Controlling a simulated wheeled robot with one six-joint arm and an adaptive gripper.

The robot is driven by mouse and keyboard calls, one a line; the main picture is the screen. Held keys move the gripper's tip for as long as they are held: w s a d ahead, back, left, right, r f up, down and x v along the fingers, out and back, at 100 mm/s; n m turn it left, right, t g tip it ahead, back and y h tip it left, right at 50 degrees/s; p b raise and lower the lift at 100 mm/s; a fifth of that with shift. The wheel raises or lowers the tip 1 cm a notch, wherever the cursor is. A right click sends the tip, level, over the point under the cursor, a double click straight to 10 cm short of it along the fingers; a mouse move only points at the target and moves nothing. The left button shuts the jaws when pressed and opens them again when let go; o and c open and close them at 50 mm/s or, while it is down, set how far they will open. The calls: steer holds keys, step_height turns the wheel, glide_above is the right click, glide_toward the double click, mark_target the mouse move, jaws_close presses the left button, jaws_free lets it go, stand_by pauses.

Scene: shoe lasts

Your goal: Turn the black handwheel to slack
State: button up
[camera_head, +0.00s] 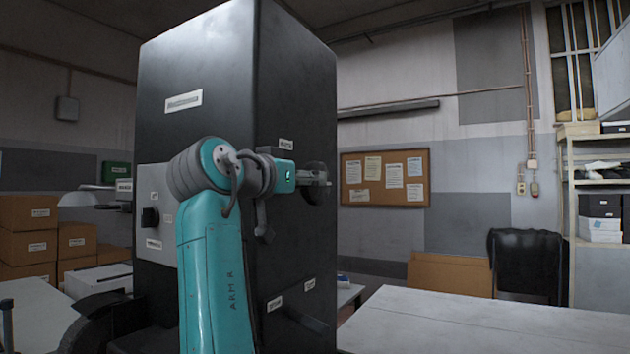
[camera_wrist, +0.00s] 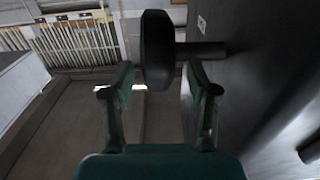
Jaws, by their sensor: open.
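The black handwheel (camera_head: 314,196) sits on the right-hand face of the tall black machine (camera_head: 205,75). In the wrist view the handwheel (camera_wrist: 157,48) shows nearly edge-on, and its dark shaft (camera_wrist: 205,49) runs right to the machine's panel. My gripper (camera_head: 322,180) is at the handwheel and partly covers it in the head view. In the wrist view my gripper (camera_wrist: 158,78) is open, with one finger on each side of the wheel's near rim. A gap shows on both sides, so the fingers appear not to touch it. The wheel's markings cannot be read.
A black knob (camera_head: 150,217) is on the machine's grey front panel. Several cardboard boxes (camera_head: 28,228) are stacked at left. A pale table (camera_head: 480,320) lies at right, with a dark chair (camera_head: 527,262) behind it. The air right of the handwheel looks clear.

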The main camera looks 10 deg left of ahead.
steer(key=shift+x, duration=2.2)
jaws_close()
